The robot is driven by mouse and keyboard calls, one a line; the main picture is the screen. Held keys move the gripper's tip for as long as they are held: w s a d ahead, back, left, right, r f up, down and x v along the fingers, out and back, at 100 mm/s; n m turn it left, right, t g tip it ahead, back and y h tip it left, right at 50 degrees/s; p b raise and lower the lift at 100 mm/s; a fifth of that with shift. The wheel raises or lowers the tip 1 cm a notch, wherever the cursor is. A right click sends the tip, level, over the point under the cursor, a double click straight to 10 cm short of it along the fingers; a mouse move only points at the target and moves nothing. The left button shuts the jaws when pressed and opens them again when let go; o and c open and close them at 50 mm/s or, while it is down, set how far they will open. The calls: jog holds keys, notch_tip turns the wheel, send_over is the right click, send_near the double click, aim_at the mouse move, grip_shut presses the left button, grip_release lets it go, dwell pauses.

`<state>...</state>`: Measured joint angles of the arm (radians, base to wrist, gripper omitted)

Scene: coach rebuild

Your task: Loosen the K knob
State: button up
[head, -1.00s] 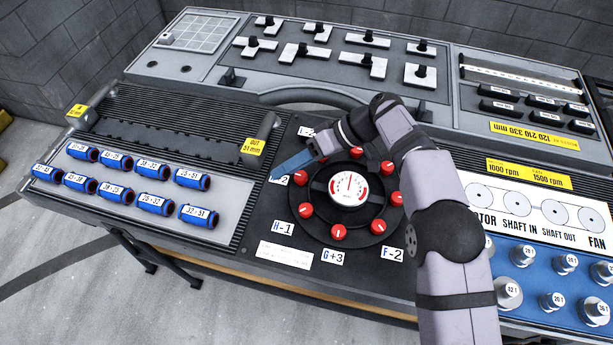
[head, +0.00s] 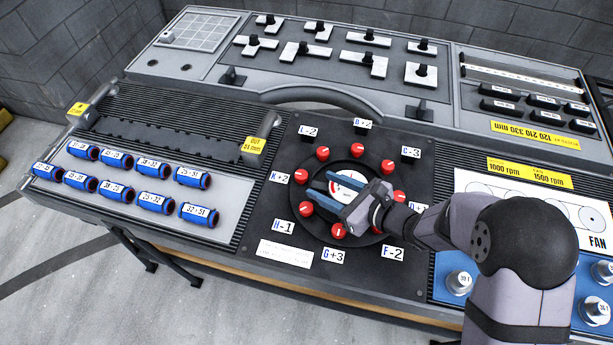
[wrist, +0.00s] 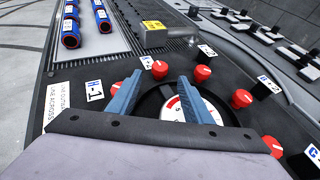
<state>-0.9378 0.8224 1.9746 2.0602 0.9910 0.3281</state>
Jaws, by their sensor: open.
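The K knob (head: 301,177) is a small red round knob with a white pointer mark, beside the "K+2" label (head: 280,177) on the left of the black round ring. In the wrist view, the K knob (wrist: 160,69) shows just beyond the gap between the fingertips. My gripper (head: 318,183) is open and empty, with its two blue fingers over the white gauge and pointing left towards the K knob. The fingertips (wrist: 159,77) lie either side of the line to the knob. I see no contact; their exact height above the panel is hard to tell.
Other red knobs, such as the L knob (head: 323,152) and H knob (head: 306,209), sit close around the white gauge (head: 347,184). Several blue cylinders (head: 155,199) lie further left.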

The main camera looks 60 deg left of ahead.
aim_at(306, 177)
jog(key=shift+p+x, duration=1.15)
jog(key=shift+x, duration=2.55)
jog(key=c, duration=1.1)
